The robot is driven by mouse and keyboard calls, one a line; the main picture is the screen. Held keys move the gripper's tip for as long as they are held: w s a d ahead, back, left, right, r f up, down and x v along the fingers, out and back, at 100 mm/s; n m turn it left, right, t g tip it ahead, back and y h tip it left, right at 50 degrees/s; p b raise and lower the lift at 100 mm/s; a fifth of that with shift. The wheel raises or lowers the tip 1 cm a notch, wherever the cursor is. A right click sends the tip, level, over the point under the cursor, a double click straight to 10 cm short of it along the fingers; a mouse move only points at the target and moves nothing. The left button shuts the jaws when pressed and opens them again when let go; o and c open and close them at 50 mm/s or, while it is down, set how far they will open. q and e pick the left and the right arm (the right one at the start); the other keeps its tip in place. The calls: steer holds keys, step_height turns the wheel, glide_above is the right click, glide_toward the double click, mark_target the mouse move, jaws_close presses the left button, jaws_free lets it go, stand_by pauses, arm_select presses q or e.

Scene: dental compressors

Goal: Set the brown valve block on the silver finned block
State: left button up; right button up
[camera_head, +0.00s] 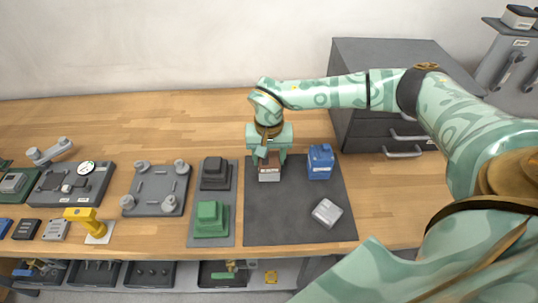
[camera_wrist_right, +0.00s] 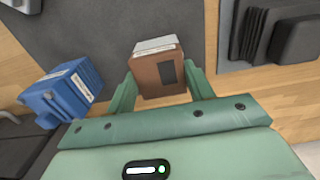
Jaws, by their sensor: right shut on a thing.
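The brown valve block (camera_head: 270,163) is between the fingers of my right gripper (camera_head: 268,155), over the back left part of the dark mat. In the wrist view the brown block (camera_wrist_right: 158,75) sits between both green fingers of the right gripper (camera_wrist_right: 160,85), with a pale labelled face at its far end. I cannot tell whether it touches the mat. The silver block (camera_head: 327,212), likely the finned one, lies turned at the mat's front right, apart from the brown block; its fins are too small to make out. My left gripper is not in view.
A blue block (camera_head: 320,161) stands close right of the gripper on the dark mat (camera_head: 275,225). Left of the mat, a grey tray (camera_head: 224,239) holds a black block (camera_head: 214,173) and a green block (camera_head: 211,218). The mat's front left is clear.

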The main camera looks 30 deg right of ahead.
steer(key=shift+p, duration=0.5)
stand_by(0.8)
steer(key=o, duration=1.6)
step_height(320, 180, up, 7)
steer(key=p, duration=0.6)
steer(key=shift+f, duration=0.1)
